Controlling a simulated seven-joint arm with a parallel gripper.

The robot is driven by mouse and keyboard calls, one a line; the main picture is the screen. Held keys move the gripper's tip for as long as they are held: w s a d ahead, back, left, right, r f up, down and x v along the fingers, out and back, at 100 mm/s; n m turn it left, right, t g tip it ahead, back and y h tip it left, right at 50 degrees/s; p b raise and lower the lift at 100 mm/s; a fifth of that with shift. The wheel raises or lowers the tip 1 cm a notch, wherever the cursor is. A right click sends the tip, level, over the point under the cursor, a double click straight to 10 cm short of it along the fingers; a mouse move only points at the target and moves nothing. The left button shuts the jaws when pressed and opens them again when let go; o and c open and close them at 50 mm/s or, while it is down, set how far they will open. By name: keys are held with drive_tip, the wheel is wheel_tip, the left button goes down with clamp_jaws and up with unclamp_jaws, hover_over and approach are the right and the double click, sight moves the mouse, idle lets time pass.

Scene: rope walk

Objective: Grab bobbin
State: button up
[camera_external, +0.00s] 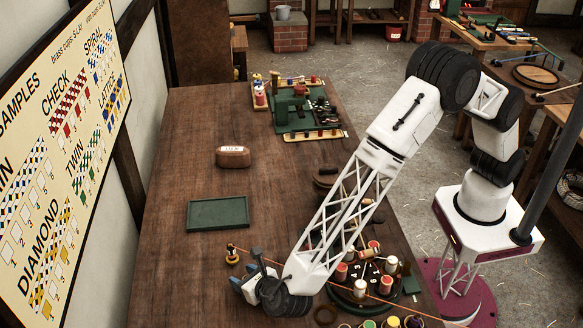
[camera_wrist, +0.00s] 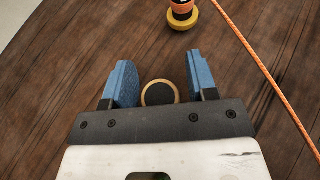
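A small bobbin in orange, black and yellow (camera_external: 232,255) stands on the table just beyond my gripper (camera_external: 246,284) in the external view. In the wrist view this bobbin (camera_wrist: 182,14) is at the top edge, cut off, ahead of the fingertips. My gripper (camera_wrist: 160,76) has its two blue fingers apart. A round piece with a tan rim and dark centre (camera_wrist: 158,93) shows between them; I cannot tell what it is or whether it touches them. A round dark stand (camera_external: 347,301) with several coloured bobbins is right of my gripper, partly hidden by my arm.
An orange cord (camera_wrist: 262,75) runs along the table right of my gripper. A green board with tools (camera_external: 296,120) is at the far end. The table's left side is clear.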

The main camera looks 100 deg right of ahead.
drive_tip(key=c, duration=0.7)
drive_tip(key=shift+r, duration=0.1)
drive_tip(key=shift+c, duration=0.2)
wheel_tip(320, 180, up, 10)
idle(0.6)
